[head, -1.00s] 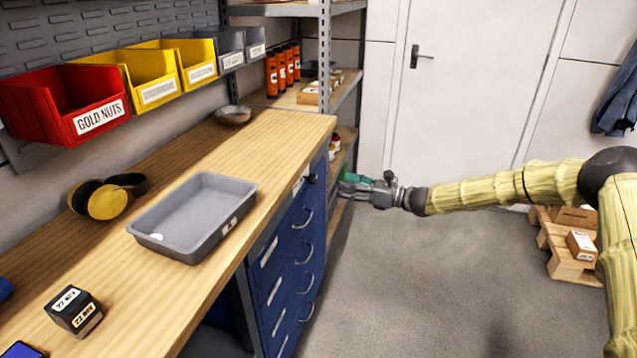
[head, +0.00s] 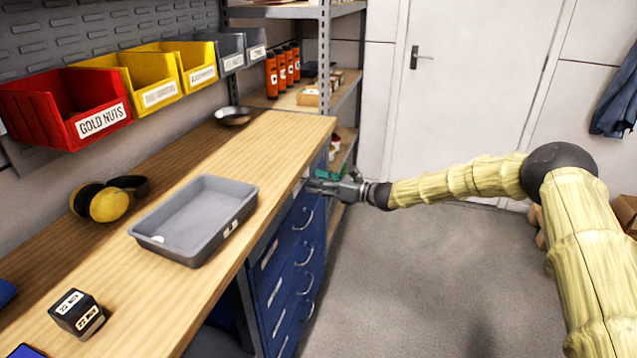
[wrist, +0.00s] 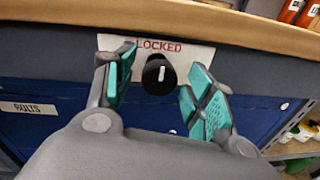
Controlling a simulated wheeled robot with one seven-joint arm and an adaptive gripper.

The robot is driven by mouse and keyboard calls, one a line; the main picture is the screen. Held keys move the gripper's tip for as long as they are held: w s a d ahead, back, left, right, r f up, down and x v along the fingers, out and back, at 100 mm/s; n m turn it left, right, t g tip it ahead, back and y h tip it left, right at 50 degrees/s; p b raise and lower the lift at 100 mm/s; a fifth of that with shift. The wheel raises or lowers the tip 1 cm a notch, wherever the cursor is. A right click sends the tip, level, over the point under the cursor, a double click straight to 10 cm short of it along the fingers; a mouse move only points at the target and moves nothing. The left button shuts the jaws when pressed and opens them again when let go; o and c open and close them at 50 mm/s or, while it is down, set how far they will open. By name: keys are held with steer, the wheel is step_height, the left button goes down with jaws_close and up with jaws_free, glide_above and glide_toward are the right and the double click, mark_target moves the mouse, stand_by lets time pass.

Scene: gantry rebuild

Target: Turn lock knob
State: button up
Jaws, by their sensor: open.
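The lock knob (wrist: 158,76) is black and round with a white pointer line that stands nearly upright. It sits on a white plate (wrist: 190,54) marked LOCKED in red, on the front under the bench top. In the wrist view my gripper (wrist: 160,90) is open, with one teal-padded finger on each side of the knob and gaps between pads and knob. In the head view my gripper (head: 318,184) is at the top of the blue drawer cabinet (head: 285,270), near its far corner, and hides the knob.
The wooden bench top (head: 290,135) overhangs just above the knob. A grey tray (head: 190,255), a bowl (head: 233,116), ear defenders (head: 108,200) and a dark box (head: 76,314) rest on it. Shelving (head: 325,60) stands beyond the cabinet.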

steer(key=c, duration=1)
steer(key=shift+f+b, duration=0.1)
steer(key=shift+b, duration=0.5)
steer(key=n+b, duration=0.9)
steer(key=b, duration=0.2)
steer(key=n+g+y+b, duration=0.1)
steer(key=n+b, duration=0.8)
steer(key=b, duration=0.2)
steer(key=shift+f+n, duration=0.1)
steer(key=shift+n, duration=0.2)
steer(key=o, duration=1)
